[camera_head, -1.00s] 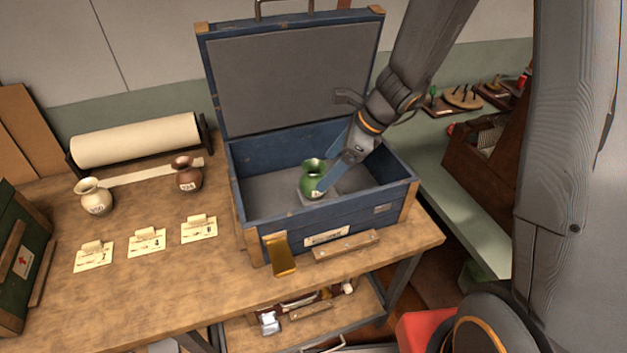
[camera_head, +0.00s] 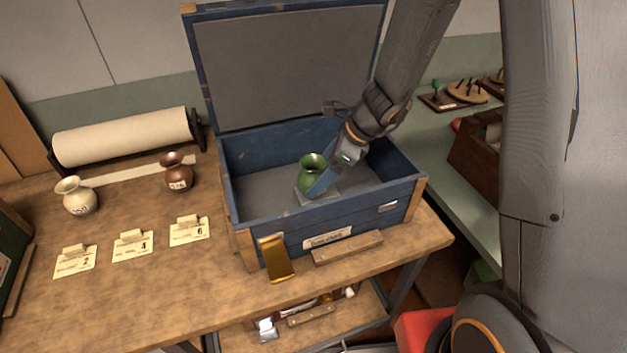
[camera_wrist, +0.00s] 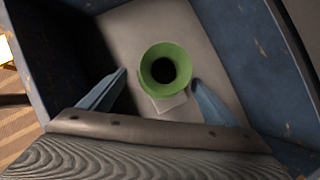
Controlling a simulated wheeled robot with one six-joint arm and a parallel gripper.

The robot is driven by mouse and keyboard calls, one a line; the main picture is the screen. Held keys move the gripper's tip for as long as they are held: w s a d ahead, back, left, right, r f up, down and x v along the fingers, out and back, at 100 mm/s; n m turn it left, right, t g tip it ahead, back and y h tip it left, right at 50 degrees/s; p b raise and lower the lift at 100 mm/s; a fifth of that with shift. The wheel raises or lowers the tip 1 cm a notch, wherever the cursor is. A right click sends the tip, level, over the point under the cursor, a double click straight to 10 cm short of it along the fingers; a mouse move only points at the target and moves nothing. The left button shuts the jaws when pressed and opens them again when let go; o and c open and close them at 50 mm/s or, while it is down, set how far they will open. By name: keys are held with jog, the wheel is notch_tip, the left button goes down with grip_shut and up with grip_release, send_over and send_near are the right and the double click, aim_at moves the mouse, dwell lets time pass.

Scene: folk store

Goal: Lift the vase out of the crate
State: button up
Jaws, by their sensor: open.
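The green vase (camera_head: 311,172) stands upright inside the open blue crate (camera_head: 290,240), on a small pale base on the grey floor. My gripper (camera_head: 318,186) is down inside the crate at the vase's right side, with its blue fingers open. In the wrist view, the vase (camera_wrist: 166,70) shows its round mouth from above. The fingers of my gripper (camera_wrist: 157,92) are spread wide, one to the lower left and one to the lower right of the vase. I see no clear contact. The vase's lower body is partly hidden.
A cream vase (camera_head: 76,196) and a brown vase (camera_head: 177,173) stand on the wooden table left of the crate. Numbered cards (camera_head: 133,245) lie in front of them. The crate's raised lid (camera_head: 285,70) stands behind, and its walls surround my gripper.

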aim_at(313, 180)
jog(key=shift+w+p+x, duration=0.2)
jog(key=shift+p+x, duration=0.35)
jog(key=shift+x, duration=1.7)
jog(key=c, duration=1.3)
